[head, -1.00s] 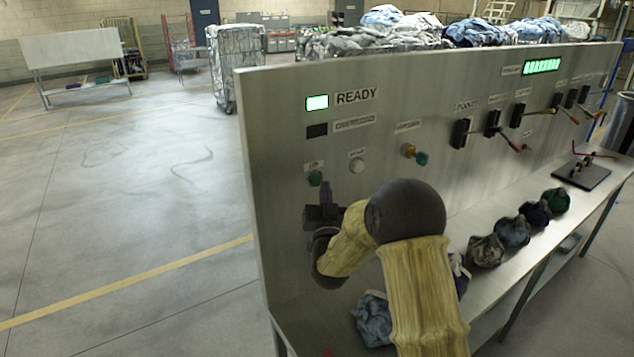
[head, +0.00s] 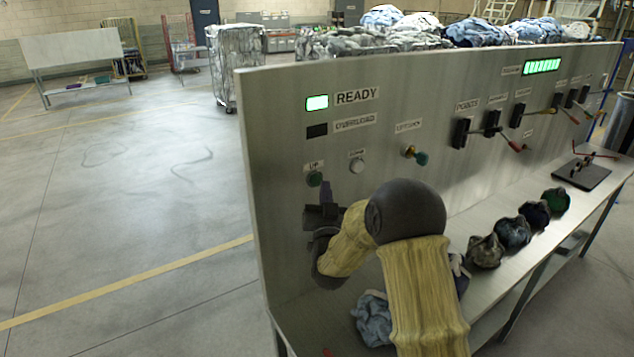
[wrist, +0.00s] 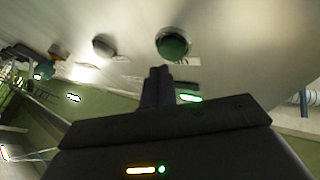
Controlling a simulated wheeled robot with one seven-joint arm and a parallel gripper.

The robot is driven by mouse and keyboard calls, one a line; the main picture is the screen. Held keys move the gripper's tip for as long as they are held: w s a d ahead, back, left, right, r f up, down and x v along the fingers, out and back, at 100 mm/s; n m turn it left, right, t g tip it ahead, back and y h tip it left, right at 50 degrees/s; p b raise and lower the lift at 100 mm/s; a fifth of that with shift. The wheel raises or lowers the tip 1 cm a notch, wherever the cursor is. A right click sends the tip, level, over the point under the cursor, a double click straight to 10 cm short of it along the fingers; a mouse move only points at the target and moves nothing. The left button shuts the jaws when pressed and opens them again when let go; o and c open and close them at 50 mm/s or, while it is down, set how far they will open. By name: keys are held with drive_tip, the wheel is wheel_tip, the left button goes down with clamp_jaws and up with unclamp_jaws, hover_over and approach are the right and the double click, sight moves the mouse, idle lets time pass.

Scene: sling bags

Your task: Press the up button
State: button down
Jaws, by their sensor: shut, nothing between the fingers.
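The up button is a round green button (head: 314,179) under a small "UP" label on the steel panel. It shows in the wrist view as a dark green knob (wrist: 173,44) near the top middle. My gripper (head: 326,188) is in front of the panel just below and right of the green button in the head view. In the wrist view its fingers (wrist: 158,76) are shut together and empty, a short way from the button. They appear apart from it, though the exact gap is hard to tell.
A white button (head: 357,165) sits right of the green one. A yellow-and-teal knob (head: 415,155) and several levers are farther right. A lit green READY lamp (head: 317,102) is above. Several cloth bundles (head: 513,232) lie on the bench ledge (head: 483,290) below.

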drive_tip(key=shift+w, duration=0.1)
idle(0.3)
drive_tip(key=shift+w+a+b, duration=0.25)
drive_tip(key=shift+b, duration=0.3)
